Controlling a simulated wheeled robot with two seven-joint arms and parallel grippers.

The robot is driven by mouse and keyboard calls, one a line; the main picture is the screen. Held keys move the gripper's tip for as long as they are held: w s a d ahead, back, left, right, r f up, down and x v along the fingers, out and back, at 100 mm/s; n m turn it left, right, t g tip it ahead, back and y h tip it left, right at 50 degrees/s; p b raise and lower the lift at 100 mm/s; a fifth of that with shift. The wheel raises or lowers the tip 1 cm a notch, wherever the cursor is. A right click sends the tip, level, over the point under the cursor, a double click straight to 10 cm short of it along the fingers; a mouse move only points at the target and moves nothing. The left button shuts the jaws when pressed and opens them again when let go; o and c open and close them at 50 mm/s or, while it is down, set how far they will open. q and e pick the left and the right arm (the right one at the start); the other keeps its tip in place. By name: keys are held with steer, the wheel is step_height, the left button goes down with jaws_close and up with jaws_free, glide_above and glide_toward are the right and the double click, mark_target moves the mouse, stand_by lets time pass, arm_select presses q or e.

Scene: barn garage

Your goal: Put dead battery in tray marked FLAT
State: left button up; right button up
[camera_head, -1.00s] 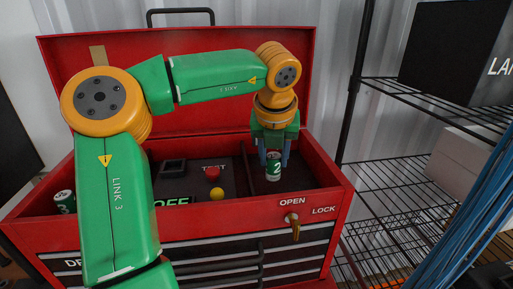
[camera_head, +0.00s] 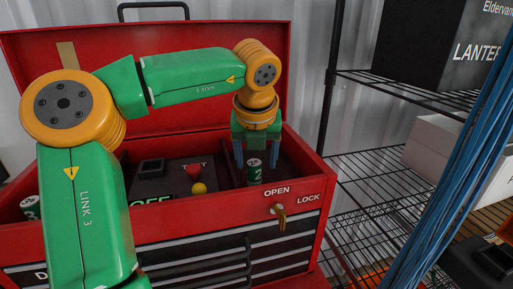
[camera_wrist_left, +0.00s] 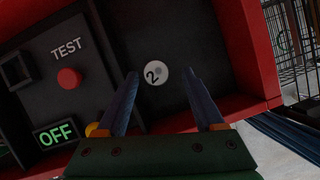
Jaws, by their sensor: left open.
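A green battery with a white top marked 2 (camera_head: 255,174) stands upright in the right compartment of the red tool chest's top. It also shows in the wrist view (camera_wrist_left: 155,74). My left gripper (camera_head: 254,160) points down over it, open, with a finger to each side of the battery in the picture; I cannot tell how far down they reach. A battery marked 3 (camera_head: 30,208) is at the far left, partly hidden by my arm. A tester with a red TEST button (camera_head: 194,172) reads OFF. No tray marked FLAT is visible. My right gripper is not in view.
The red tool chest (camera_head: 230,222) has its lid raised behind my arm. A key (camera_head: 280,212) sits by the OPEN and LOCK marks. A yellow knob (camera_head: 199,188) is on the tester. Wire shelves (camera_head: 375,170) with boxes and blue cables (camera_head: 455,150) are at the right.

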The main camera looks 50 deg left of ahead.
arm_select(q)
steer(key=p+v, duration=0.1)
steer(key=v, duration=0.9)
steer(key=shift+r, duration=0.2)
steer(key=shift+d, duration=0.15)
